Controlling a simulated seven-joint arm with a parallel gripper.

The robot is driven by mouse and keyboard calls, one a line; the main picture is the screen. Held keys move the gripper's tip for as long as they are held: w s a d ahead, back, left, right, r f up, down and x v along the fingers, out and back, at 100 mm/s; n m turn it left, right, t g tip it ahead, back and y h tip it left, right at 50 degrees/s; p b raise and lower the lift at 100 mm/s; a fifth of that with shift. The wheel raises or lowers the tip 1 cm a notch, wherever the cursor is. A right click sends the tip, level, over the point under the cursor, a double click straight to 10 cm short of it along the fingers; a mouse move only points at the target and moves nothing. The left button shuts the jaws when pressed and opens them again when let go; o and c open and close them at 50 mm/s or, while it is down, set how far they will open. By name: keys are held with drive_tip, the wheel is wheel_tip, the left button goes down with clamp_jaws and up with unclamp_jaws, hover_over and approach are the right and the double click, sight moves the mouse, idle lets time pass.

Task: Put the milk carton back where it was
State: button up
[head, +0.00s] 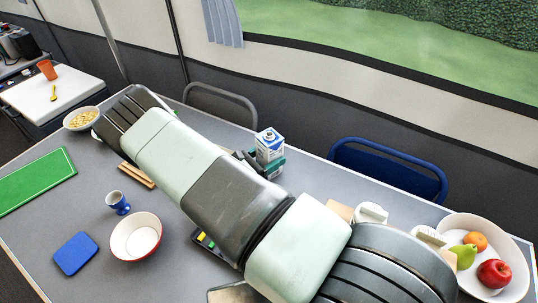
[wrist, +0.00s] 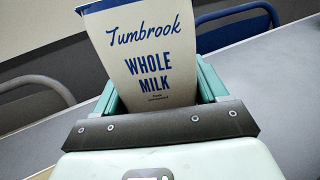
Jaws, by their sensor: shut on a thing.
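The milk carton (head: 269,146) is white and blue with a cap on top, and it stands upright near the back edge of the table in the head view. In the wrist view the carton (wrist: 146,60) reads "Tumbrook whole milk". My gripper (head: 262,165) is shut on the carton, with a teal finger on each side in the wrist view (wrist: 158,88). My arm hides the carton's lower part in the head view, so I cannot tell whether its base touches the table.
The grey table (head: 85,210) holds a bowl of cereal (head: 82,118), a green board (head: 36,180), a blue egg cup (head: 118,202), a white bowl (head: 136,237) and a blue mat (head: 75,254). A fruit bowl (head: 513,258) stands at the right. A blue chair (head: 390,165) and a grey chair (head: 222,97) are behind.

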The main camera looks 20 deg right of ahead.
sight(261, 160)
drive_tip(key=o, duration=1.1)
drive_tip(key=shift+r, duration=0.2)
drive_tip(key=v, duration=0.7)
drive_tip(key=shift+s+a, duration=0.1)
drive_tip(key=shift+a, duration=0.1)
